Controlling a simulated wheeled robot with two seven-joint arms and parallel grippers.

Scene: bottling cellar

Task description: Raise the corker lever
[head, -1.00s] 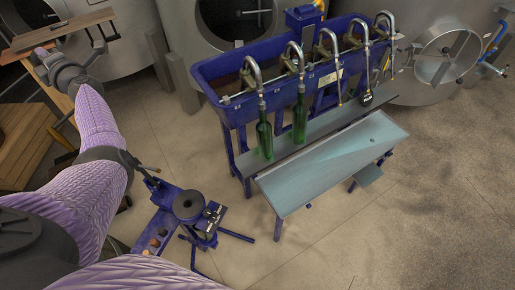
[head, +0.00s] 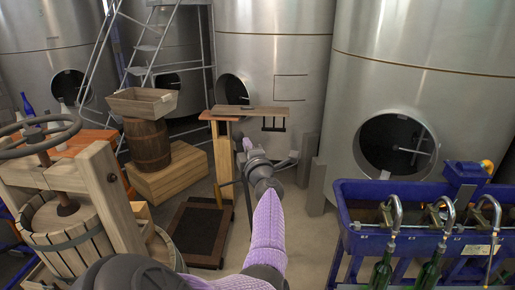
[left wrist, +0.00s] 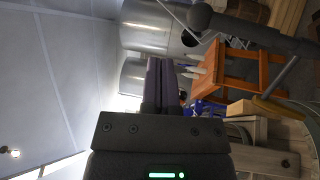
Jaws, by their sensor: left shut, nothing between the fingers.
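The corker and its lever do not show in the head view now, and I cannot make them out in the left wrist view. My left gripper (head: 245,146) is stretched out ahead in the middle of the head view, in front of a steel tank and beside a small wooden-topped stand. In the left wrist view my left gripper (left wrist: 160,68) shows its dark fingers together, with nothing between them. My right gripper is not in view.
A wooden press (head: 65,235) stands at the left and a barrel (head: 147,145) with a wooden crate (head: 142,101) behind it. The wooden-topped stand (head: 255,112) is near my left gripper. A blue bottle filler (head: 365,243) stands at the right. An orange table (left wrist: 240,68) shows in the left wrist view.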

